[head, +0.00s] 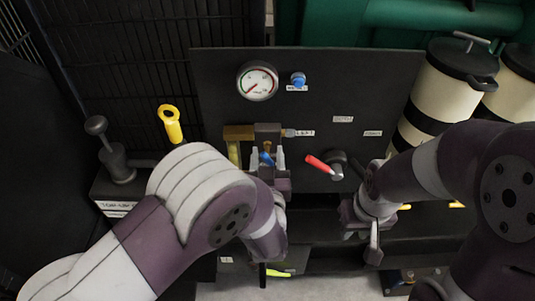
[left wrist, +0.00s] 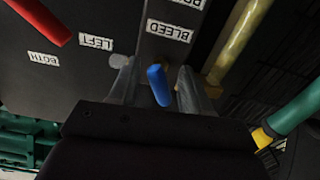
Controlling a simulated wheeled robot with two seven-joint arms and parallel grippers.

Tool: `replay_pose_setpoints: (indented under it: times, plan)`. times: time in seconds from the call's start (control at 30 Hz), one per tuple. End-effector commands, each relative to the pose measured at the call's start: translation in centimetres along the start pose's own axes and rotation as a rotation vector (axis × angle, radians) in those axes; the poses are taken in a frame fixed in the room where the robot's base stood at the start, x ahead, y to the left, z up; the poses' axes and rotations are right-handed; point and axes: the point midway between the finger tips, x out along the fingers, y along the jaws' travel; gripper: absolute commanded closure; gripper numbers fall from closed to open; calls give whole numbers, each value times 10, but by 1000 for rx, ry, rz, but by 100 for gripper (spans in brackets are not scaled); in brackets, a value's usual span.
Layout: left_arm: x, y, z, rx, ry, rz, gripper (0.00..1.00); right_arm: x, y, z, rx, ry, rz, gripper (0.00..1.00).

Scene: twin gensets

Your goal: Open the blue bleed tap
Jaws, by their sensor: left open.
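The blue bleed tap (head: 267,158) is a small blue lever low on the dark panel, below a brass fitting. In the left wrist view the blue lever (left wrist: 158,85) stands between the two grey fingers, below a "BLEED" label (left wrist: 169,31). My left gripper (head: 267,160) is open around the lever, with a gap visible on both sides. My right gripper (head: 374,235) is low at the right, away from the tap; its finger opening is not clear. The tap's base is partly hidden by my left gripper.
A red lever (head: 318,164) on a grey valve is just right of the tap. A gauge (head: 257,81) and a blue knob (head: 298,79) are higher on the panel (head: 385,90). A yellow ring handle (head: 170,123) stands at left, cream cylinders (head: 440,90) at right.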

Motion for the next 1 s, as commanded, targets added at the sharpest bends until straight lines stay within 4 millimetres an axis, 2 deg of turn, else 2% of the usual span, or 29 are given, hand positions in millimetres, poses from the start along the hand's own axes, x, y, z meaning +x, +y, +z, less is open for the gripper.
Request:
replay_pose_setpoints:
  times: [0.33, 0.37, 0.4, 0.5, 0.73, 0.93, 0.97, 1.0]
  plan:
    - [6, 0, 0, 0, 0, 1, 52, 0, 0, 0, 0, 0, 0, 71]
    - [6, 0, 0, 0, 0, 1, 59, 0, 0, 0, 0, 0, 0, 71]
    - [6, 0, 0, 0, 0, 1, 72, 0, 0, 0, 0, 0, 0, 71]
    - [6, 0, 0, 0, 0, 0, 100, 0, 0, 0, 0, 0, 0, 71]
    - [6, 0, -2, 50, -2, 0, 100, -6, 0, -1, 0, 0, 0, 71]
    - [5, 0, 0, 59, -1, 1, 100, -4, 0, 0, 0, 0, 0, 71]
    - [5, 0, 0, 59, -1, 1, 74, -4, 0, 0, 0, 0, 0, 71]
    - [5, 0, 0, 59, -1, 1, 61, -4, 0, 0, 0, 0, 0, 71]
